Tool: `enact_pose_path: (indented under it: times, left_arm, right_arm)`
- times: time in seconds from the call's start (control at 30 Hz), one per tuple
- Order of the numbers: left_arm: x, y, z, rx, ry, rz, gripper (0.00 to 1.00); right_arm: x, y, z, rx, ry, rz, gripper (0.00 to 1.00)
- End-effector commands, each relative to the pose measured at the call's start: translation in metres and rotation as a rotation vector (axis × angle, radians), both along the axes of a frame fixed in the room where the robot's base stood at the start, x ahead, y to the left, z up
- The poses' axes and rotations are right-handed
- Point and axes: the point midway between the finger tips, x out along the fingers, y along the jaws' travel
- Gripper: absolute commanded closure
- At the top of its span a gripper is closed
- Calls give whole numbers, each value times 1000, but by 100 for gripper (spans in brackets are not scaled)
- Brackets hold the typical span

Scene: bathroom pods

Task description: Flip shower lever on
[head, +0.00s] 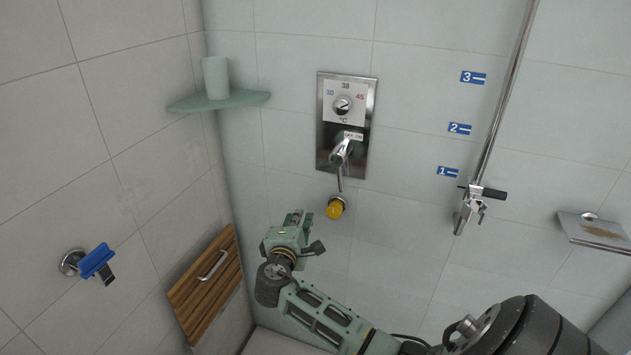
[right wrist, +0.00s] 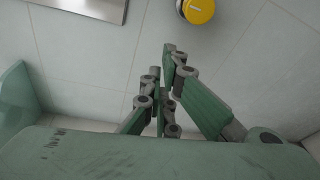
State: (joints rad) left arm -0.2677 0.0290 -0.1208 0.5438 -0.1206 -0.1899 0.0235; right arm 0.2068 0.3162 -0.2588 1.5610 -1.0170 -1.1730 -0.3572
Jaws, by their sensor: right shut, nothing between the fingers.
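The chrome shower lever (head: 341,152) sits on the lower part of a steel control panel (head: 327,150), just below a small OFF/ON label. Its handle points down. The panel's edge also shows at the top of the right wrist view (right wrist: 85,8), where the lever is not seen. My right gripper (head: 298,218) is below and left of the lever, in front of the tiled wall and apart from the panel. Its fingers (right wrist: 168,62) are closed together with nothing between them. My left gripper is not in view.
A yellow knob (head: 335,209) is on the wall below the lever, right of my right gripper. A corner shelf (head: 228,101) holds a cup (head: 216,78). A vertical shower rail (head: 508,92) with a holder stands right. A wooden folding seat (head: 203,287) is at lower left.

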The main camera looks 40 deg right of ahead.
Motion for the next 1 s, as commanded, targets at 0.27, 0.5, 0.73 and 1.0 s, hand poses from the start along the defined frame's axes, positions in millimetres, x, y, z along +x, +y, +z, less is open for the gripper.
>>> enact_pose_path:
  times: [0.27, 0.5, 0.73, 1.0]
  left_arm:
    - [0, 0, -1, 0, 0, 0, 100]
    - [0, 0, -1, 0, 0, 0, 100]
    - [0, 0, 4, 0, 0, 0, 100]
    - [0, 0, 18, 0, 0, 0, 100]
  right_arm:
    - [-5, -5, 52, -66, -73, -51, 100]
    - [-5, -5, 52, -66, -73, -51, 100]
    - [2, -16, 54, -69, -71, -52, 100]
    - [31, -57, 54, -68, -71, -53, 100]
